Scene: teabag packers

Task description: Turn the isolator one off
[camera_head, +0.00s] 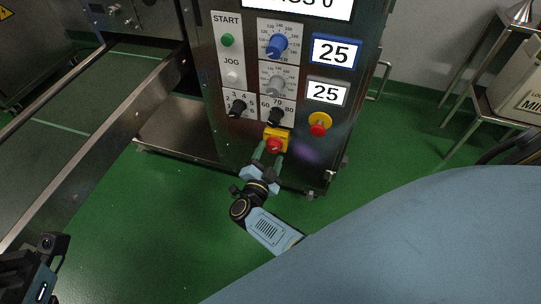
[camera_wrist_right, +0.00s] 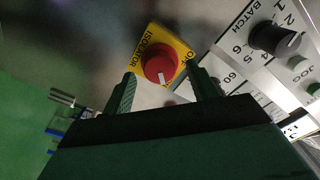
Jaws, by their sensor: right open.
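The isolator is a red rotary knob (camera_head: 274,145) on a yellow plate (camera_head: 283,133), low on the front of the dark control cabinet. In the right wrist view the knob (camera_wrist_right: 160,66) bears a white mark at its lower edge, and its plate (camera_wrist_right: 150,37) reads ISOLATOR. My right gripper (camera_head: 268,157) is open, its green fingers pointing at the cabinet on either side of the knob. In the right wrist view the fingers (camera_wrist_right: 163,85) are left and right of the knob, with gaps showing. Whether they touch it is unclear. My left gripper (camera_head: 35,275) shows only in part at the lower left.
A red button on a yellow disc (camera_head: 319,123) is up and right of the isolator. Black selector knobs (camera_head: 238,106), a blue dial (camera_head: 276,46) and a green start button (camera_head: 227,40) are above. A metal rail (camera_head: 120,125) runs along the left. Green floor is open below.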

